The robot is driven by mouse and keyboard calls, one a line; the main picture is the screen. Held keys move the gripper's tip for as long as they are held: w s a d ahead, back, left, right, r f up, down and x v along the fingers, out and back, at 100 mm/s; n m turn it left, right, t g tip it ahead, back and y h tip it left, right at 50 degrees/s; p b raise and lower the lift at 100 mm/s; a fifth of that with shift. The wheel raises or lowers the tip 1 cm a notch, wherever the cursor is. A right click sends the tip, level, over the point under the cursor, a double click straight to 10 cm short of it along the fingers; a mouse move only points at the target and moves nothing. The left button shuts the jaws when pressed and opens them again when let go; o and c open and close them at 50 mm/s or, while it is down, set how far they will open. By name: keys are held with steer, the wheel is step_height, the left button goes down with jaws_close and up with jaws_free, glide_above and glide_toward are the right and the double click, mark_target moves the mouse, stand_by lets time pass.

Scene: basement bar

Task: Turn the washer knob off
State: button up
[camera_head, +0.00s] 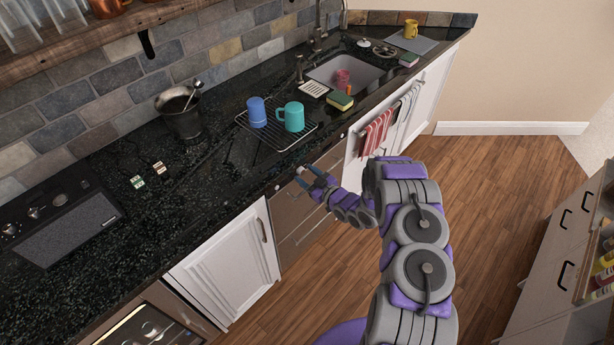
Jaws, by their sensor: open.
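A grey-brown two-drawer unit (290,228), perhaps the washer, is built in under the black counter, between white cabinet fronts. My arm reaches to its upper front, just below the counter edge. My gripper (301,176) is open, with its fingers pointing left towards the top of this unit. A small pale spot (300,169) shows at the fingertips; I cannot tell whether it is the washer knob or part of my gripper. I cannot make out the knob's setting, or whether a finger touches it.
A wire rack (253,136) holds a blue cup (257,112) and a teal mug (291,117) above my gripper. Striped towels (377,133) hang right of it. A drawer cabinet (545,255) stands at the right. Wooden floor between is clear.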

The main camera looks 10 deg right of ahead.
steer(key=p+v, duration=0.1)
steer(key=v, duration=1.6)
steer(key=shift+s, duration=0.15)
steer(key=shift+d, duration=0.2)
